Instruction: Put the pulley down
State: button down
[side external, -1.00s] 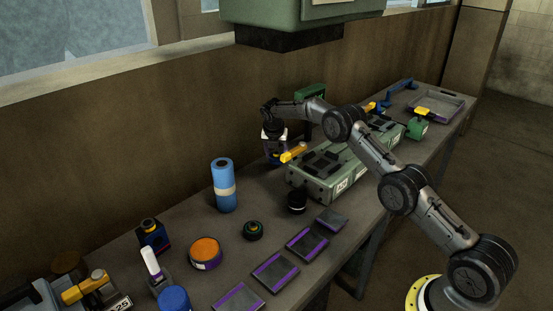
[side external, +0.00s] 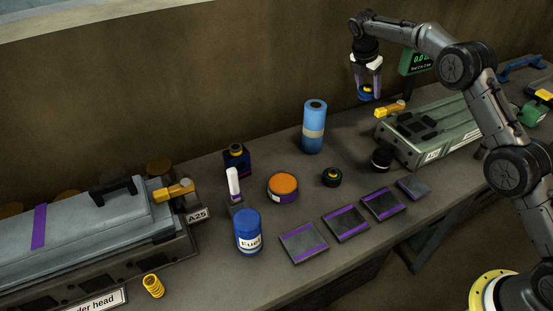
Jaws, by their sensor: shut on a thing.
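My gripper (side external: 367,88) hangs fingers-down over the back of the bench, right of a blue roll. It is shut on a small round blue part with a yellow middle (side external: 367,92), apparently the pulley. The fingers partly cover this part, and it is held above the bench top (side external: 215,205), apart from it.
Near the gripper are the blue roll (side external: 313,127), a green engine block (side external: 430,130) with a yellow-handled piece and a black cylinder (side external: 381,159). Purple-edged plates (side external: 345,223) line the front. A blue fuel can (side external: 247,231) and orange-topped tin (side external: 282,187) stand left.

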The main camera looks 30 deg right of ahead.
jog(key=s+a+r+m+g+y, duration=0.1)
jog(key=s+a+m+g+y, duration=0.15)
jog(key=s+a+m, duration=0.5)
jog(key=s+a+r+m+g+y, duration=0.1)
jog(key=s+a+m+g+y, duration=0.3)
jog(key=s+m, duration=0.7)
jog(key=w+a+f+n+t+h, duration=0.2)
jog(key=w+a+n+t+h, duration=0.15)
jog(key=n, duration=0.75)
jog(key=w+a+f+n+t+h, duration=0.1)
jog(key=w+a+n+t+h, duration=0.3)
jog(key=n, duration=0.8)
jog(key=s+a+n+t+y, duration=0.25)
jog(key=a+n+y, duration=0.25)
jog(key=a+n, duration=0.35)
jog(key=w+a+f, duration=0.1)
jog(key=w+f, duration=0.2)
jog(key=w, duration=0.1)
jog(key=w+a+f, duration=0.1)
jog(key=w+f, duration=0.2)
jog(key=w, duration=0.1)
jog(key=w+a+f, duration=0.2)
jog(key=w+f, duration=0.1)
jog(key=w, duration=0.2)
jog(key=shift+w, duration=0.1)
jog(key=shift+w+a+f, duration=0.1)
jog(key=shift+f, duration=1.4)
